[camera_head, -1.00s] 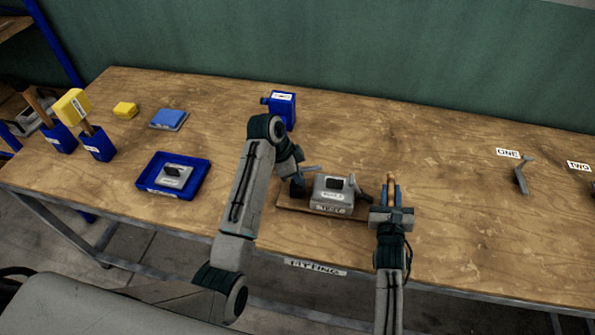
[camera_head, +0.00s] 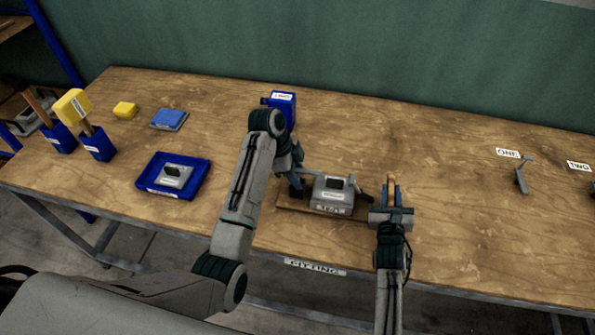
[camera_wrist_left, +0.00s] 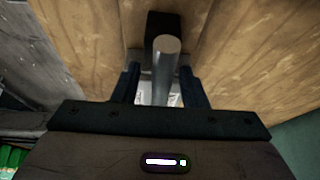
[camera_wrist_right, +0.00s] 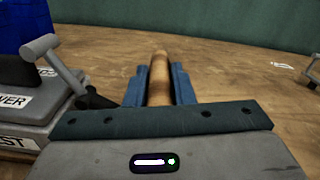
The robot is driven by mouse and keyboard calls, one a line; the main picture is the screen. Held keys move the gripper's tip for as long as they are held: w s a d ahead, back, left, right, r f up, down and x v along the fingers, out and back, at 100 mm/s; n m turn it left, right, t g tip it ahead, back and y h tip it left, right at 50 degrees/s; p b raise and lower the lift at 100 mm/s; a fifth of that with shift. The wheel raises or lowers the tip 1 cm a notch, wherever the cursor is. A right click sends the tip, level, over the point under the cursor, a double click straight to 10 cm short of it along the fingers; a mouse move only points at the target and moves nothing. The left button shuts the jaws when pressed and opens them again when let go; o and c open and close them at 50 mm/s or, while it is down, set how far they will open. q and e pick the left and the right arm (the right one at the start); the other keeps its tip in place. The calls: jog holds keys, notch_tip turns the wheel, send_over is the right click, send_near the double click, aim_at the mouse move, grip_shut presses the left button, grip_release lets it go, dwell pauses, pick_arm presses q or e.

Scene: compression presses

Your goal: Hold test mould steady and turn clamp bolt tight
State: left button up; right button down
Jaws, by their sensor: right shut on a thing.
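The grey test mould (camera_head: 333,188) sits on a wooden board near the middle of the table. My right gripper (camera_head: 391,192) is shut on a wooden handle (camera_wrist_right: 160,75) at the right end of the mould's board. My left gripper (camera_head: 298,178) is beside the mould's left side, partly hidden by its own arm. In the left wrist view a round grey bar (camera_wrist_left: 167,65) lies between its fingers, which look apart, over a dark block (camera_wrist_left: 163,25). A grey lever (camera_wrist_right: 55,60) stands on the mould's side in the right wrist view. I cannot tell which part is the clamp bolt.
A blue tray (camera_head: 150,186) with a grey part lies left of my left arm. The table between is clear.

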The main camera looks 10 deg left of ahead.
pick_arm(q)
jog(key=v, duration=0.5)
jog(key=shift+r, duration=0.15)
jog(key=a, duration=1.2)
jog(key=shift+s, duration=0.3)
jog(key=shift+f, duration=0.2)
pick_arm(e)
jog(key=c, duration=1.2)
grip_release()
jog(key=shift+o, duration=0.2)
jog(key=shift+s, duration=0.1)
